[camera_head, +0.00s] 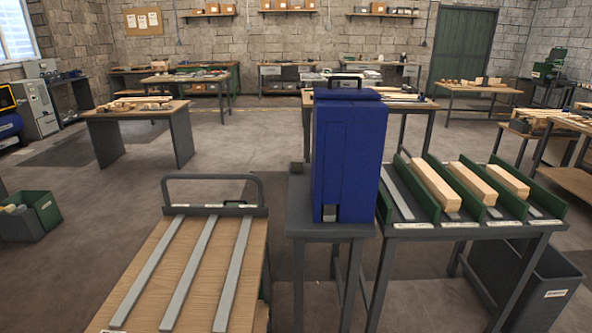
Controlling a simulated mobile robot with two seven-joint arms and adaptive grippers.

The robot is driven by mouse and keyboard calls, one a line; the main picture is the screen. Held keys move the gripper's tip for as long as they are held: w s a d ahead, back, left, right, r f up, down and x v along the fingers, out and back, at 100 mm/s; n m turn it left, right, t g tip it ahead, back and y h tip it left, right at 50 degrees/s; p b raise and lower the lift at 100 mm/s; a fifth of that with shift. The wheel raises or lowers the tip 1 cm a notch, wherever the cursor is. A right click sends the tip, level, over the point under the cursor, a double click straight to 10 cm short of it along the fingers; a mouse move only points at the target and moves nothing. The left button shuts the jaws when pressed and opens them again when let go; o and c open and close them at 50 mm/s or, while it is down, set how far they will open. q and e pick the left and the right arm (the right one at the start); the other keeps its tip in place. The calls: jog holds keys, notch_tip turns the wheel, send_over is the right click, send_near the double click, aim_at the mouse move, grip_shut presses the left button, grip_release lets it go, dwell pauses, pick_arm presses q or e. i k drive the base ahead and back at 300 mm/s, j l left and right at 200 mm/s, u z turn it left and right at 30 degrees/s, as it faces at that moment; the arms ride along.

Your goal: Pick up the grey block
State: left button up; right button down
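Neither of my grippers is in view.
A wooden-topped cart (150,262) with three grey strips stands at front left. At right, a table with green dividers (421,205) holds three wooden beams (438,187); its leftmost lane has no beam. A green bin (37,222) is at far left. Floor behind the cart is clear.

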aim_at(297, 163)
jog(key=k+u, duration=0.2)
jog(key=u, duration=0.95)
jog(key=j+u, duration=0.1)
jog(key=u, duration=1.5)
jog(key=i+l+u, duration=0.1)
jog(key=i, duration=0.3)
jog(key=i+l, duration=0.1)
jog(key=i, duration=0.35)
jog(key=i+l+u, duration=0.15)
jog(key=i, duration=0.25)
jog(key=i+z, duration=0.35)
jog(key=i, duration=0.3)
jog(key=i+j+z, duration=0.1)
jog(key=i+z, duration=0.3)
jog(key=i, duration=0.3)
jog(key=i+l+z, duration=0.1)
jog(key=i+z, duration=0.6)
jog(key=i+j+z, duration=0.15)
jog(key=i+z, duration=0.7)
jog(key=i, duration=0.15)
jog(key=i+j+z, duration=0.1)
jog(key=i+z, duration=0.35)
jog(key=i, duration=0.2)
jog(key=i+j+z, duration=0.1)
jog(key=i+z, duration=0.25)
jog(key=i, duration=1.1)
jog(key=i+z, duration=0.15)
jog(key=i, duration=0.6)
jog(key=i+j+z, duration=0.2)
jog(key=i, duration=0.55)
